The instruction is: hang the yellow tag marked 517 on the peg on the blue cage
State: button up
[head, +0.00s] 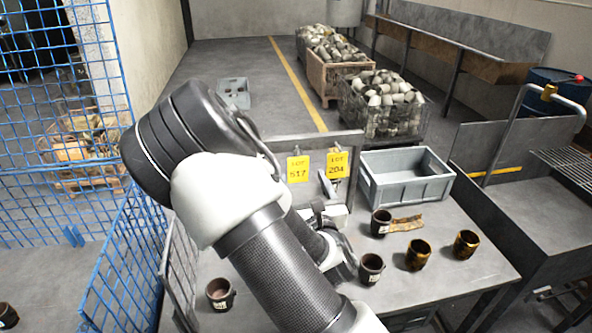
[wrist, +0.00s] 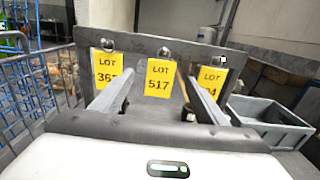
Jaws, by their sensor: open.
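The yellow tag marked LOT 517 (head: 298,170) hangs on a grey upright board (head: 285,145) at the back of the table. In the wrist view the 517 tag (wrist: 158,82) hangs in the middle from a small peg, between two other yellow tags. My gripper (wrist: 157,88) is open and empty, its fingers pointing at the board with the 517 tag framed between them. I cannot tell whether the fingers reach as far as the tag. In the head view my arm hides much of the gripper. The blue cage (head: 122,245) stands at the left; I cannot make out its peg.
Tag 204 (head: 337,164) hangs right of 517; a left tag (wrist: 107,70) starts with 36. A grey crate (head: 405,195) stands right of the board. Several dark and amber cups (head: 418,254) stand on the table (head: 460,285). Grey mesh (head: 180,280) stands at its left.

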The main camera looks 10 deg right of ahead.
aim_at(298, 166)
jog(key=w+b, duration=0.4)
jog(key=w, duration=0.9)
jog(key=shift+d, duration=0.15)
jog(key=shift+c, duration=0.2)
jog(key=shift+s, duration=0.1)
jog(key=c, duration=1.1)
